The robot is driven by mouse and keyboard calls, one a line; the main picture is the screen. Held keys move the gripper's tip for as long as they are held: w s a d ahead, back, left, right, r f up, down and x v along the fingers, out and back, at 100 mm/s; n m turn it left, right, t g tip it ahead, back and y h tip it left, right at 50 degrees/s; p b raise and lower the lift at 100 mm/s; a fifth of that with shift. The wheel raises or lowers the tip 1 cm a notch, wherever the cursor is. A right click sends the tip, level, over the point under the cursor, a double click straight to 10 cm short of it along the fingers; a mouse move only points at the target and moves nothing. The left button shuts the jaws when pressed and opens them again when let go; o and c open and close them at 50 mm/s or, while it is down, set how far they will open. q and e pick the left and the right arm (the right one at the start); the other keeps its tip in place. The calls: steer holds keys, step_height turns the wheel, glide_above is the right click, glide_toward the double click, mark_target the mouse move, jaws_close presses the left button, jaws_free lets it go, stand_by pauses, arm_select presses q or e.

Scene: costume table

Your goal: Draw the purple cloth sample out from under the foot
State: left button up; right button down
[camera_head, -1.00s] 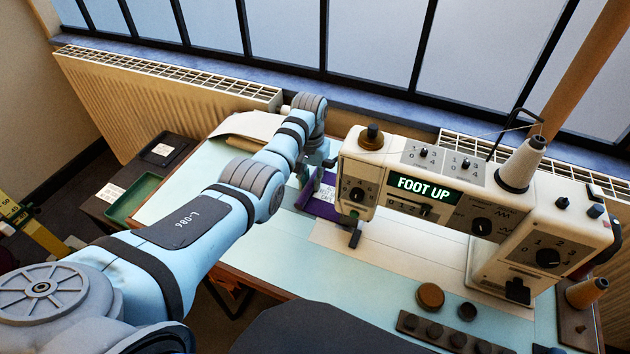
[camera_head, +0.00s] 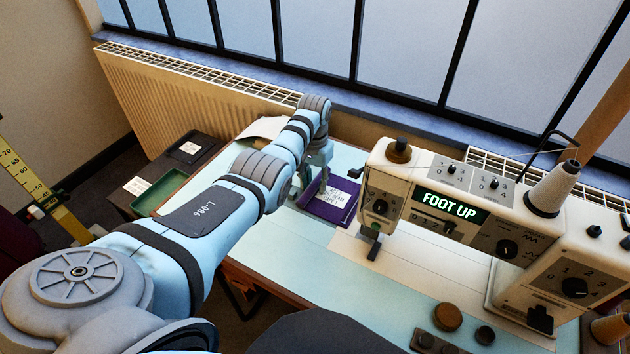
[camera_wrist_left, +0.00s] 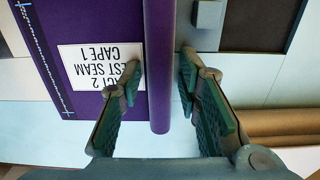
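The purple cloth sample (camera_head: 341,213) lies on the pale table, left of the sewing machine (camera_head: 431,215). Its white label is readable. A gap of table shows between the cloth and the raised foot (camera_head: 373,245). In the left wrist view the cloth (camera_wrist_left: 95,20) lies flat on the left, with a thick purple rolled edge (camera_wrist_left: 160,70) along its side. My left gripper (camera_head: 314,175) is low at the cloth's far left edge. Its fingers (camera_wrist_left: 160,82) stand either side of the roll, with thin gaps showing, so it looks open. My right gripper is out of view.
The machine's display reads FOOT UP. A green tray (camera_head: 160,190) is on a dark side unit at left. A radiator (camera_head: 190,98) and window are behind. The table front of the cloth is clear.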

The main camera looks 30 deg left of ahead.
arm_select(q)
steer(key=shift+o, duration=0.3)
step_height(320, 180, up, 12)
stand_by(0.4)
stand_by(0.4)
